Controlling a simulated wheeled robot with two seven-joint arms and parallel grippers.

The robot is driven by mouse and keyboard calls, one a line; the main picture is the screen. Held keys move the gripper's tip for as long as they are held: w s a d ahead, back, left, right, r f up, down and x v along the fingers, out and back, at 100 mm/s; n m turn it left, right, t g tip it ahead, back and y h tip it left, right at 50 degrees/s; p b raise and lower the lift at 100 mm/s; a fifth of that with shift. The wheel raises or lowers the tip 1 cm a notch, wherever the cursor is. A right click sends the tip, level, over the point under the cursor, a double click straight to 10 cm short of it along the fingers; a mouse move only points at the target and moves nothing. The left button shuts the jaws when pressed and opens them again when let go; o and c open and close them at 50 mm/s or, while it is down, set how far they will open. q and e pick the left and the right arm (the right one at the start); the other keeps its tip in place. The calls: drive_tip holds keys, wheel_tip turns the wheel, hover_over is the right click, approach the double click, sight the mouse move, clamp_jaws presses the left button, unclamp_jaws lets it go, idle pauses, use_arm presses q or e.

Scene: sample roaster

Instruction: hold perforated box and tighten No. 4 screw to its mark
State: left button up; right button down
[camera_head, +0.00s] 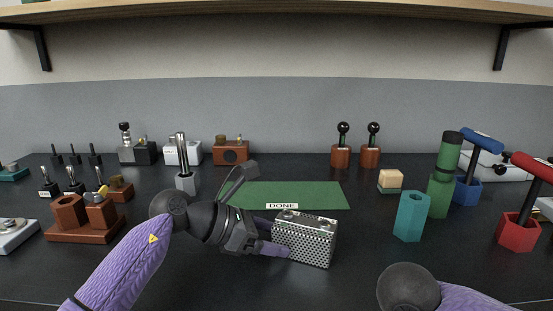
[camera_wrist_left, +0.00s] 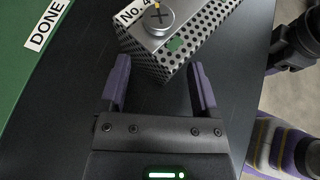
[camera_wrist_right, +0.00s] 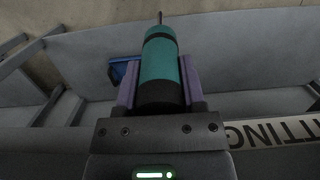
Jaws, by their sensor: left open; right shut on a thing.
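The perforated box (camera_head: 303,242), a silver box with dotted sides, stands on the dark bench in front of the green DONE mat. In the left wrist view the box (camera_wrist_left: 193,42) shows a "No. 4" label beside a round slotted screw (camera_wrist_left: 160,20) with an orange line, and a green patch on its edge. My left gripper (camera_head: 278,238) is open, its fingers pointing at one end of the box; whether they touch it I cannot tell. My right gripper (camera_wrist_right: 157,85) is shut on a teal and black screwdriver (camera_wrist_right: 159,62), thin shaft outward. The head view does not show that gripper.
The DONE mat (camera_head: 285,194) is empty. To the right stand a teal holder (camera_head: 410,217) with no tool showing, a green tool (camera_head: 441,178), and blue (camera_head: 467,190) and red (camera_head: 517,233) holders with T-handles. A brown block stand (camera_head: 85,222) is at left.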

use_arm(q)
clamp_jaws()
idle(0.9)
drive_tip(key=o, duration=0.6)
unclamp_jaws()
